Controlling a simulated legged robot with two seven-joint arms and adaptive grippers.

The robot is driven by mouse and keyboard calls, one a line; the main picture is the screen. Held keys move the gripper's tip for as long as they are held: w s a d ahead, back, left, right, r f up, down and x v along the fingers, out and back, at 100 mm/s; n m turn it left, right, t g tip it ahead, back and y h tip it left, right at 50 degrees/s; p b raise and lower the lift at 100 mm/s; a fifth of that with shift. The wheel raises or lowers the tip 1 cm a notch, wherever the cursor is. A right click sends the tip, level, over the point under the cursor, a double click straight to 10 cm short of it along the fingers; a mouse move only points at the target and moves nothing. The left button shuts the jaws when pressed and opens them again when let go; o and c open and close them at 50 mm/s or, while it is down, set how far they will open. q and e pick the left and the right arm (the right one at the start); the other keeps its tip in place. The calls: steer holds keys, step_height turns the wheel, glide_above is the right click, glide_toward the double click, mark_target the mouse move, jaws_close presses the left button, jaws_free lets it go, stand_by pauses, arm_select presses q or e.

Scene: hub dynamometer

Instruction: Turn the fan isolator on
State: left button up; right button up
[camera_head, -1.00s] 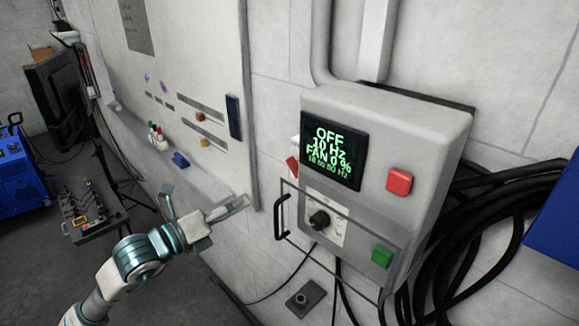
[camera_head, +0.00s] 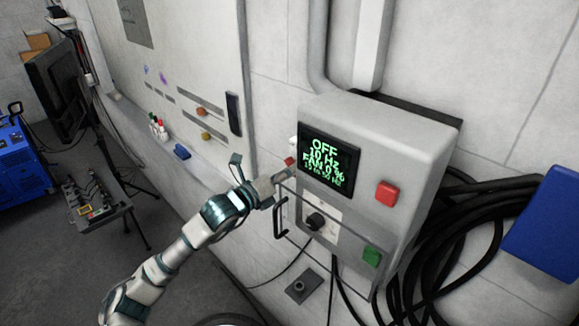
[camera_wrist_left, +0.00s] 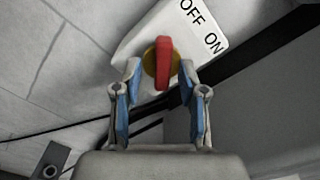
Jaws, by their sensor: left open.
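The fan isolator shows in the left wrist view as a red handle (camera_wrist_left: 163,62) on a yellow round base, mounted on a pale box with a tilted OFF ON label (camera_wrist_left: 203,25). The handle stands upright in that view; I cannot tell for certain which word it points to. In the head view only a bit of its red (camera_head: 290,161) shows at the left side of the control box. My left gripper (camera_wrist_left: 160,78) is open, its blue-padded fingers to either side of the handle's lower end; contact is unclear. In the head view the left gripper (camera_head: 272,183) partly hides the isolator.
The grey control box (camera_head: 410,130) has a display (camera_head: 328,160) reading OFF, 10 Hz, FAN 0 %, a red button (camera_head: 388,193), a green button (camera_head: 372,256) and a black knob (camera_head: 315,221). A black handle (camera_head: 280,218) is close below my left gripper. Black cables (camera_head: 470,230) hang at right.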

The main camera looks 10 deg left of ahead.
arm_select(q)
steer(key=shift+w+d, duration=0.2)
steer(key=shift+w, duration=0.05)
arm_select(e)
steer(key=shift+r, duration=0.1)
arm_select(q)
jaws_close()
